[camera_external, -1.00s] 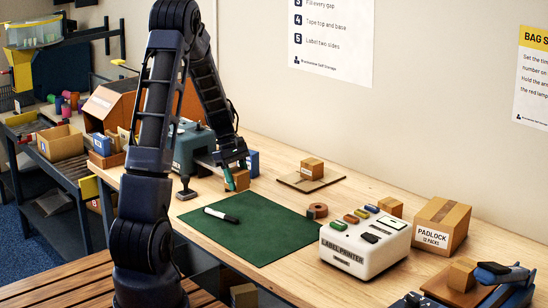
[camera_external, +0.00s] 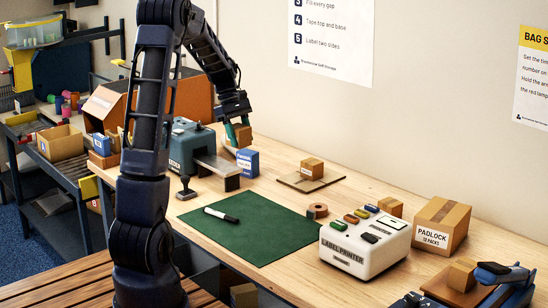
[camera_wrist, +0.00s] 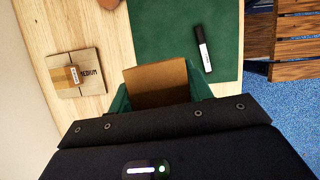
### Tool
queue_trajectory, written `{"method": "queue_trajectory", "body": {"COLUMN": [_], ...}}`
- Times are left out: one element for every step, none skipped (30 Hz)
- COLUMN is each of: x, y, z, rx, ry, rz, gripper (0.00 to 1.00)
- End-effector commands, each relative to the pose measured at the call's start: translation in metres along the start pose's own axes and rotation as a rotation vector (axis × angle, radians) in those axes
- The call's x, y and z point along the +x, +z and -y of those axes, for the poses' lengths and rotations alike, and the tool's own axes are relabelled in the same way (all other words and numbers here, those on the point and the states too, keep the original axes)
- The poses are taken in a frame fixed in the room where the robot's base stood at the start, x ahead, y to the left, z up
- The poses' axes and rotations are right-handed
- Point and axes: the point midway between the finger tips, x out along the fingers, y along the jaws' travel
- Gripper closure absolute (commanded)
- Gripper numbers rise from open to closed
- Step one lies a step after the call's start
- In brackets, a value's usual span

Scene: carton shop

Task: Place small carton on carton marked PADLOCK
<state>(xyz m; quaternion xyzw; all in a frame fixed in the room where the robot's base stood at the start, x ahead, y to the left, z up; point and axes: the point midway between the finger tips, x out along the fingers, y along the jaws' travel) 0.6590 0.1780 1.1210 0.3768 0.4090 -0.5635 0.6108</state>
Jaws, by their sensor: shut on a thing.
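My gripper (camera_external: 240,134) is shut on a small brown carton (camera_external: 244,134) and holds it above the bench, near a blue-and-white box. In the wrist view the held carton (camera_wrist: 157,83) sits between the green fingers of my gripper (camera_wrist: 160,92). The carton marked PADLOCK (camera_external: 440,226) stands at the right of the bench, behind and right of the label printer, with its taped top bare. It does not show in the wrist view.
The label printer (camera_external: 363,245) and a tape roll (camera_external: 317,211) stand between my gripper and the PADLOCK carton. Other small cartons sit on a flat board (camera_external: 292,182), beside the printer (camera_external: 390,206) and at the front right (camera_external: 462,275). A green mat (camera_external: 260,229) holds a marker (camera_external: 221,215).

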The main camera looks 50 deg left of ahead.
Motion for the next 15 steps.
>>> {"method": "queue_trajectory", "body": {"x": [0.001, 0.001, 0.002, 0.003, 0.004, 0.005, 0.006, 0.007, 0.008, 0.01, 0.011, 0.013, 0.014, 0.015, 0.018], "y": [0.006, 0.01, 0.016, 0.021, 0.027, 0.035, 0.042, 0.049, 0.058, 0.066, 0.073, 0.083, 0.091, 0.099, 0.11], "z": [-0.008, -0.013, -0.021, -0.028, -0.035, -0.045, -0.053, -0.06, -0.07, -0.077, -0.084, -0.094, -0.1, -0.107, -0.116], "rx": [0.005, 0.006, 0.005, 0.006, 0.006, 0.007, 0.007, 0.008, 0.008, 0.008, 0.008, 0.008, 0.009, 0.008, 0.01], "ry": [0.0, -0.001, -0.001, -0.002, -0.002, -0.003, -0.003, -0.004, -0.004, -0.005, -0.005, -0.004, -0.005, -0.004, -0.005], "rz": [-0.001, -0.002, -0.003, -0.004, -0.005, -0.006, -0.007, -0.008, -0.009, -0.01, -0.011, -0.012, -0.012, -0.013, -0.013], "gripper": [0.73, 0.73, 0.73, 0.73, 0.73, 0.73, 0.73, 0.73, 0.73, 0.73, 0.73, 0.73, 0.73, 0.73, 0.73]}}
